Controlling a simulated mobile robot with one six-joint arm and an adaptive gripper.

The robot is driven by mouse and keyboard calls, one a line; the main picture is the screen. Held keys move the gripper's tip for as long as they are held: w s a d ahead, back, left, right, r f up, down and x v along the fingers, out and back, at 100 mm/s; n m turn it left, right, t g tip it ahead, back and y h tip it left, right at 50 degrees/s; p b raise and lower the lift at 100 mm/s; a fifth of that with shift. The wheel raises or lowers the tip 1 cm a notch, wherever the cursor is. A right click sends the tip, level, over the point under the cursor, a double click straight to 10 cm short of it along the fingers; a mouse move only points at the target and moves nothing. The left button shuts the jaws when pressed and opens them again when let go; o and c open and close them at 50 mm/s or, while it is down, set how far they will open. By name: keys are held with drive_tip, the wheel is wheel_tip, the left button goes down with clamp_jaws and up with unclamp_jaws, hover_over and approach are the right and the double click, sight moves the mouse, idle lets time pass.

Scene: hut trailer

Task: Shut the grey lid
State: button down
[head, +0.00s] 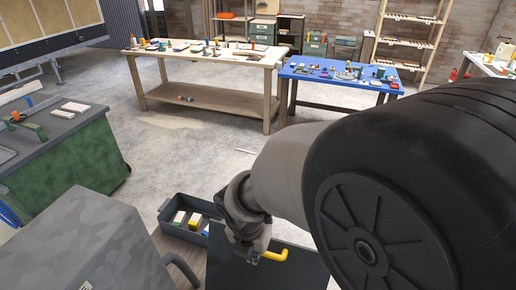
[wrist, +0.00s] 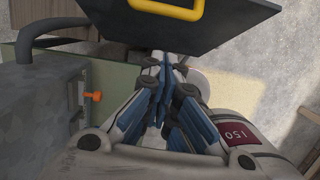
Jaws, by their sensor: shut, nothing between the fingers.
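A dark grey panel with a yellow handle, seemingly the grey lid (wrist: 200,30), spans the top of the wrist view. In the head view the lid (head: 232,272) is at the bottom centre, partly behind my arm. Its yellow handle (head: 274,256) shows beside my gripper, and also at the top of the wrist view (wrist: 165,12). My gripper (wrist: 166,66) is shut and empty, its fingertips close to the lid's lower edge in the wrist view. I cannot tell whether they touch it. In the head view my arm hides most of my gripper (head: 244,250).
A mottled grey box (head: 85,245) with a bent grey bar (head: 182,268) stands left of the lid. A dark bin (head: 178,228) with several items sits behind. A green cabinet (head: 70,160) is at left. An orange knob (wrist: 93,97) shows by the gripper. Open floor lies beyond.

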drive_tip(key=w+d+f+b, duration=0.1)
drive_tip(key=w+f+b, duration=0.1)
drive_tip(key=f, duration=0.4)
drive_tip(key=w+f+b, duration=0.2)
drive_tip(key=f+b, duration=0.1)
drive_tip(key=f, duration=0.3)
drive_tip(key=shift+w+d, duration=0.3)
drive_tip(key=shift+d, duration=0.05)
